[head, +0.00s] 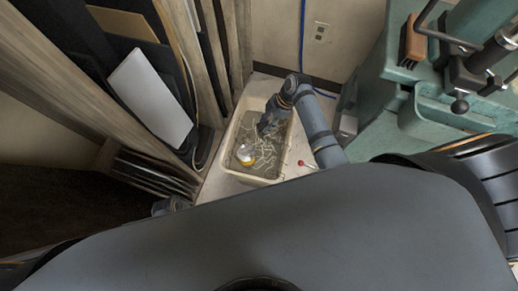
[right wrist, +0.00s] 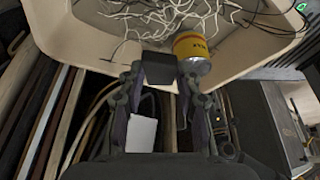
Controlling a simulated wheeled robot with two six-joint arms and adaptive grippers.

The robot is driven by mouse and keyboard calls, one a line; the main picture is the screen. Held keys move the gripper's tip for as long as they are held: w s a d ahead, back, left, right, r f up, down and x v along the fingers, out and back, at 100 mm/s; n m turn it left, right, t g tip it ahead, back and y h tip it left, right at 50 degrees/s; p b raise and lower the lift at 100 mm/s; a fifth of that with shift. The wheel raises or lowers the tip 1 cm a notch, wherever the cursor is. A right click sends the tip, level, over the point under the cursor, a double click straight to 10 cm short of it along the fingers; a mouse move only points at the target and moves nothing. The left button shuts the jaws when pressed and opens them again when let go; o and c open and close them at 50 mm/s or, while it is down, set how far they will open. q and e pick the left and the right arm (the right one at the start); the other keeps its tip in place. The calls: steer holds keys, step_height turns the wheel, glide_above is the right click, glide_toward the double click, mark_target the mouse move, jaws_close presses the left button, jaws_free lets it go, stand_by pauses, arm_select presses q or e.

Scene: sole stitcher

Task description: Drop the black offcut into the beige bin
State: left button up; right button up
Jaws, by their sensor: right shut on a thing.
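The black offcut (right wrist: 158,69) is a small dark block between the fingertips of my right gripper (right wrist: 160,75) in the right wrist view. My right gripper (head: 266,127) is shut on it and reaches over the beige bin (head: 252,178) in the head view. The offcut cannot be told apart from the dark gripper there. The bin's pale wall also shows in the right wrist view (right wrist: 85,45). Inside the bin lie many pale, string-like scraps and a yellow can (head: 245,154).
Boards and panels lean left of the bin, with a white sheet (head: 150,97) among them. A green machine (head: 432,85) stands to the right. A small red-tipped item (head: 301,163) shows just right of the bin. A blue cable runs down the back wall.

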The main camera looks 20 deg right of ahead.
steer(key=o, duration=1)
steer(key=v, duration=1.2)
steer(key=shift+s, duration=0.1)
